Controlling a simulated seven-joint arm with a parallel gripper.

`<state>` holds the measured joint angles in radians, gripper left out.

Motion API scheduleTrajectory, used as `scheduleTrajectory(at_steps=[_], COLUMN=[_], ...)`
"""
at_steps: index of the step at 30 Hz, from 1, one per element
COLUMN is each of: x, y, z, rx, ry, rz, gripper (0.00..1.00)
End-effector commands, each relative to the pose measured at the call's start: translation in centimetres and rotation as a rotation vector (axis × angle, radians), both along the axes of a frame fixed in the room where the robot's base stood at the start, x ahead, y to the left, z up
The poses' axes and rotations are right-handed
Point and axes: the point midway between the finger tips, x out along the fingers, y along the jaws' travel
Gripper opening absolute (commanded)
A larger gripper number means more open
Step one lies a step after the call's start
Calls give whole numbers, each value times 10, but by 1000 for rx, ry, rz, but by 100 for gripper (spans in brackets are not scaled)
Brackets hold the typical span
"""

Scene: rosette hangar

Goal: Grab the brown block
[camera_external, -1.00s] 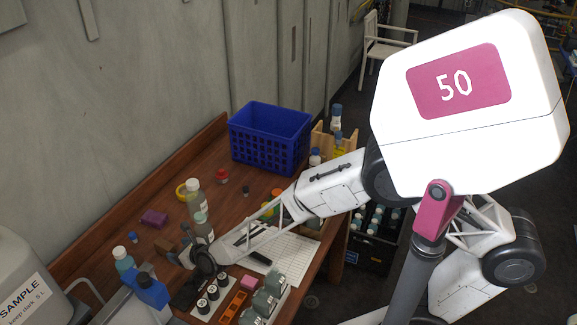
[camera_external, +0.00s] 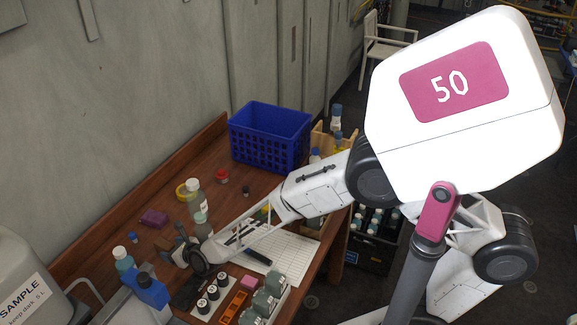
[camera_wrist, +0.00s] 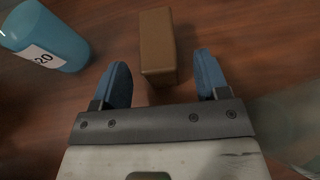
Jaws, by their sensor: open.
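The brown block (camera_wrist: 158,40) lies on the wooden table in the wrist view, its near end reaching between the two blue fingertips. My gripper (camera_wrist: 162,75) is open, one finger on either side of the block's near end, with a gap on each side. In the external view my gripper (camera_external: 176,247) is low over the table's near left part. The block cannot be clearly picked out there, beside the dark wrist and fingers.
A clear bottle (camera_external: 194,193) stands behind my gripper. A blue crate (camera_external: 268,138) stands at the back. Black-capped jars (camera_external: 208,295) stand in front.

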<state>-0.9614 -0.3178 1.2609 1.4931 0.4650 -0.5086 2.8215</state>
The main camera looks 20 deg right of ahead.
Motion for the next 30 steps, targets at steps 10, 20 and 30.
scheduleTrajectory(at_steps=[10,20,30], x=[17,19,19], y=[16,18,18], z=[-9,-10,-10], rx=[1,0,0], ry=[1,0,0], rz=[0,0,0], gripper=[68,68,68])
